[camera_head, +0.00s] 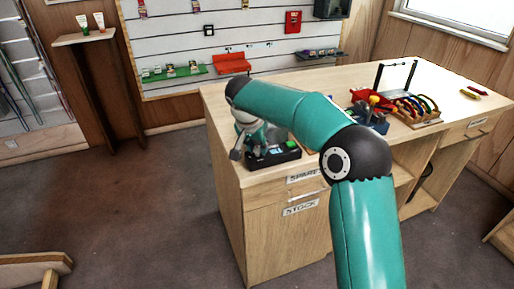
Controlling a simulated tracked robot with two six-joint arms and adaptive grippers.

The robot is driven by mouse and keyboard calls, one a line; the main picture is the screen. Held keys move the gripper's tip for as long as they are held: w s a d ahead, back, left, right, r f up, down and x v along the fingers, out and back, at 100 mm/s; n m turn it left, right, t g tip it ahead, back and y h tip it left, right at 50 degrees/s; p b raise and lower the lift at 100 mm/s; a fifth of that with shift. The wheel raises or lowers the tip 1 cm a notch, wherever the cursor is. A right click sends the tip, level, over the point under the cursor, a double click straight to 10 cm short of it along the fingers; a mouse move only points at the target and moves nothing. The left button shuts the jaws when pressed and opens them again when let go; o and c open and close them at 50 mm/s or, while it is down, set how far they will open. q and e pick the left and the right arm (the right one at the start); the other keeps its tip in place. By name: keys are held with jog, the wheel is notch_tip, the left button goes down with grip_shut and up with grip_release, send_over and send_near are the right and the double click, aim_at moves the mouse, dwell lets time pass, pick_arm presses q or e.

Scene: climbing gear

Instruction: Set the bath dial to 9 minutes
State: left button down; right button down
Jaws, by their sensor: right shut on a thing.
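A low black box with a green patch on its top, which looks like the bath (284,155), sits on the near left corner of the wooden counter. My right arm reaches over the counter, and my right gripper (247,147) points down at the left end of this box. The gripper is shut, and its fingers and wrist cover what is between them. The dial is hidden there, and its setting cannot be read. My left gripper is out of view.
The wooden counter (225,115) carries a red bin (371,99), small tools and a rack of coloured loops (415,108) to the right. Labels on its front read STOCK and another word. A slatted wall with green and red shelves stands behind.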

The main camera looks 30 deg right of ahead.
jog(key=m, duration=0.2)
jog(key=m+g+p, duration=0.1)
jog(key=shift+w+a+r+m+h, duration=0.2)
jog(key=shift+m+h, duration=0.1)
jog(key=shift+m, duration=0.1)
jog(key=shift+w+f+m+g+p, duration=0.1)
jog(key=shift+m+g+p, duration=0.8)
jog(key=shift+m+p, duration=0.9)
jog(key=shift+m, duration=0.3)
jog(key=c, duration=0.8)
grip_release()
jog(key=shift+c, duration=0.2)
